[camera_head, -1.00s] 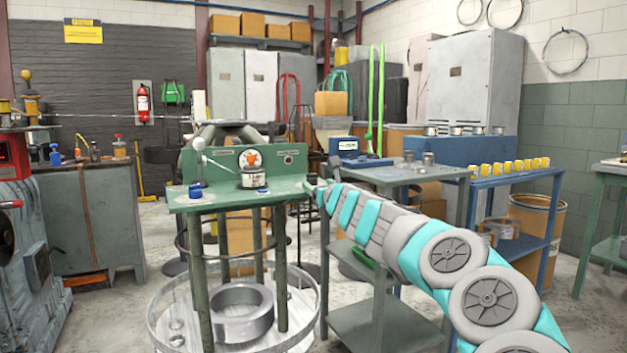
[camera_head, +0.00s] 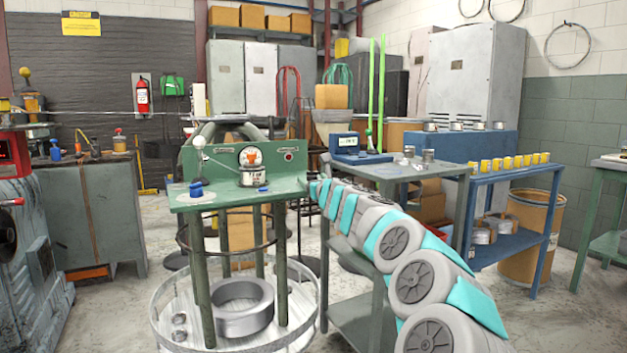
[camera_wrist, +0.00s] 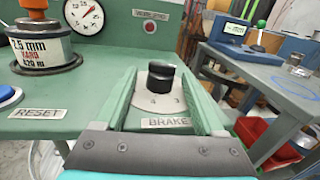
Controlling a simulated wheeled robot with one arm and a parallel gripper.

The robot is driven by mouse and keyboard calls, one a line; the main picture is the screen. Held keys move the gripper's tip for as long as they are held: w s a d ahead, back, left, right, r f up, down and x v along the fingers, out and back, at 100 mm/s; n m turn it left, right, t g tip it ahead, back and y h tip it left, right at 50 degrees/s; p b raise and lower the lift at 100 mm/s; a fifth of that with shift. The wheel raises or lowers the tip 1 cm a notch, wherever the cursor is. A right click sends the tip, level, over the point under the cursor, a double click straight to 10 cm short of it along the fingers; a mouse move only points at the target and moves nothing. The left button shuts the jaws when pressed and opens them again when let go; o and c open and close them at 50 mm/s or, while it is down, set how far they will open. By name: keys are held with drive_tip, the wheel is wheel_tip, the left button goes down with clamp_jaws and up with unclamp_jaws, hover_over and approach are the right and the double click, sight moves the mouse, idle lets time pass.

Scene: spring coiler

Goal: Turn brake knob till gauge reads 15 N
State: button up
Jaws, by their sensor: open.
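The black brake knob (camera_wrist: 160,76) stands upright on a pale numbered dial plate, with 4 and 3 readable, above a BRAKE label (camera_wrist: 166,122). My gripper (camera_wrist: 163,70) is open, its two green fingers on either side of the knob with gaps visible; I cannot tell whether they reach its full height. The round white gauge (camera_wrist: 84,16) is on the green panel at the upper left of the wrist view. Its red needle points up and right; its figures are too small to read. In the head view the gauge (camera_head: 250,154) is partly covered by an orange-topped wire spool (camera_head: 252,178).
The wire spool (camera_wrist: 42,50) is left of my gripper, and a blue reset button (camera_wrist: 8,96) is at the left edge. A grey-topped table (camera_wrist: 262,72) with a blue device (camera_wrist: 236,32) stands to the right. A red bin (camera_wrist: 262,140) is below it.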

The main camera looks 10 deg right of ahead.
drive_tip(key=shift+c, duration=0.2)
clamp_jaws()
drive_tip(key=shift+r+p, duration=0.15)
drive_tip(key=shift+p, duration=0.2)
drive_tip(key=y+p, duration=0.1)
drive_tip(key=n+y+p, duration=0.1)
drive_tip(key=p, duration=0.1)
drive_tip(key=shift+d+r, duration=0.1)
drive_tip(key=shift+r, duration=0.15)
drive_tip(key=shift+n+g+y+p, duration=0.3)
drive_tip(key=shift+p, duration=0.45)
drive_tip(key=shift+f+n+y+p, duration=0.2)
drive_tip(key=shift+n+y+p, duration=0.1)
drive_tip(key=shift+p, duration=0.05)
drive_tip(key=shift+f, duration=0.1)
drive_tip(key=shift+o, duration=0.2)
unclamp_jaws()
